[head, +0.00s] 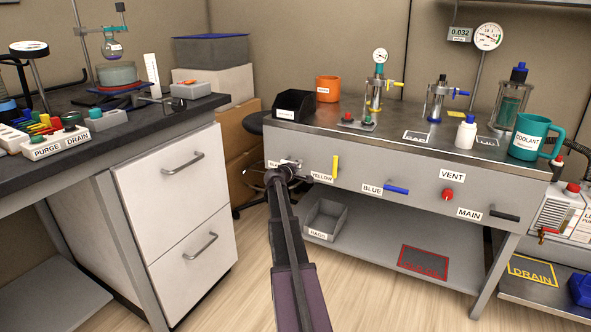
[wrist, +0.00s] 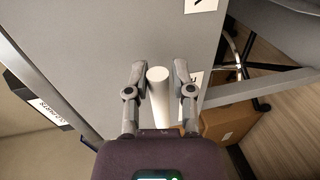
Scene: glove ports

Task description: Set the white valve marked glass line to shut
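The white valve handle (wrist: 159,98) shows in the wrist view as a plain white bar with a rounded end, lying lengthwise between my fingers. My gripper (wrist: 160,74) is open, one finger on each side of the bar, with a visible gap at the right finger. In the head view my gripper (head: 290,170) is at the left end of the bench's grey front panel (head: 425,190) and hides most of this valve. A label beside it is partly covered and I cannot read it.
To the right on the panel are an upright yellow handle (head: 335,167), a level blue handle (head: 396,190), a red vent knob (head: 447,194) and a level black main handle (head: 504,216). A grey bin (head: 325,219) stands on the shelf below. The left drawer cabinet (head: 172,209) stands apart.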

